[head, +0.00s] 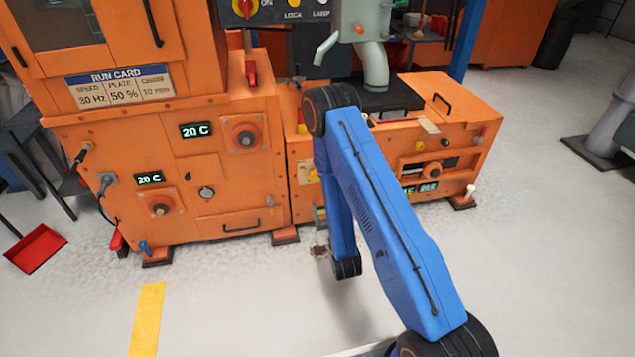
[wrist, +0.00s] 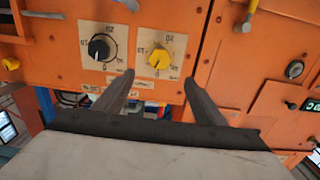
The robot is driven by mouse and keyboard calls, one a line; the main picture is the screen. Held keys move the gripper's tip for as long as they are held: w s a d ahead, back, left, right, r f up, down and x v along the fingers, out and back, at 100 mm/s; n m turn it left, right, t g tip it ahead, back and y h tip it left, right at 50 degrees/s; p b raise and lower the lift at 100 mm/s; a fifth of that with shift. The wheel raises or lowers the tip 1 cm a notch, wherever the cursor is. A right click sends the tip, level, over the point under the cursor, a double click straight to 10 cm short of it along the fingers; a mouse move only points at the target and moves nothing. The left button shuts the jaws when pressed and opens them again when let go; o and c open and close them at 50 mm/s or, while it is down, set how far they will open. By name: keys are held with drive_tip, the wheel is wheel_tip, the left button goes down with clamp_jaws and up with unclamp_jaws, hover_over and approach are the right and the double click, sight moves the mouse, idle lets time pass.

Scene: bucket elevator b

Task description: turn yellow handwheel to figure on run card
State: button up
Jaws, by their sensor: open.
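A yellow round handwheel or knob (wrist: 159,58) sits on a pale square dial plate on an orange panel in the wrist view. Its scale figures look upside down and are too small to read surely. My gripper (wrist: 159,77) is open, with its two fingers on either side below the yellow wheel, apparently not touching it. The run card (head: 120,87) in the head view reads speed 30 Hz and plate 50 %; its third column is hard to read.
A black knob (wrist: 101,47) on a similar plate is left of the yellow wheel in the wrist view. The orange machine (head: 240,185) carries displays reading 20 C. A red tray (head: 36,248) lies on the floor at left. The floor in front is mostly clear.

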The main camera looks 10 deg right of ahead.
sight(316, 178)
drive_tip(key=w, duration=1.5)
drive_tip(key=shift+w, duration=0.4)
drive_tip(key=c, duration=1)
